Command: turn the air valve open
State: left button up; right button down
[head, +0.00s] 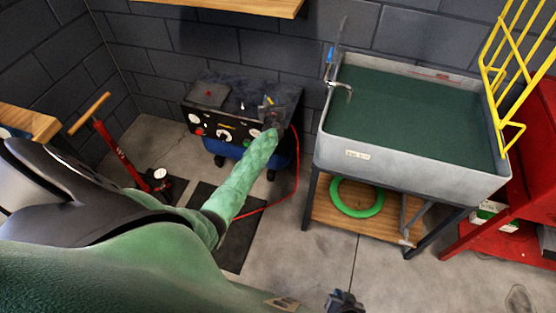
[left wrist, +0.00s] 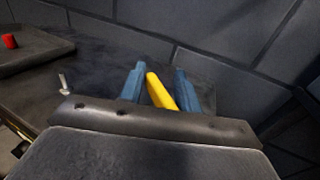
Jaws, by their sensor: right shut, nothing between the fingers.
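The air valve's yellow lever (left wrist: 160,92) stands between the two blue fingers of my left gripper (left wrist: 162,88) in the left wrist view. The lever leans; a narrow gap shows beside it, and I cannot tell whether it touches either finger. The fingers stand apart, on either side of the lever. In the head view my green left arm reaches to the right end of the compressor (head: 228,102), with the left gripper (head: 269,108) at its top; the valve is mostly hidden there. My right gripper (head: 345,302) is shut and empty at the bottom edge, far from the compressor.
A grey sink (head: 345,158) on a stand is right of the compressor, with a green ring (head: 357,210) on its lower shelf. A red hose (head: 296,165) runs down from the compressor. A red floor pump (head: 118,150) stands left. A block wall is close behind.

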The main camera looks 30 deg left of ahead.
pick_arm(q)
jog(key=v, duration=0.7)
jog(key=shift+s+d+f, duration=0.1)
jog(key=shift+s+d, duration=0.05)
jog(key=shift+s, duration=0.1)
jog(key=s+d+f+n+g+h+b, duration=0.3)
jog(key=s+d+n, duration=0.9)
jog(key=s, duration=0.6)
jog(key=shift+s+d+n+g+h+b, duration=0.25)
jog(key=shift+d+b, duration=0.35)
jog(key=shift+d, duration=0.65)
jog(key=shift+o, duration=0.2)
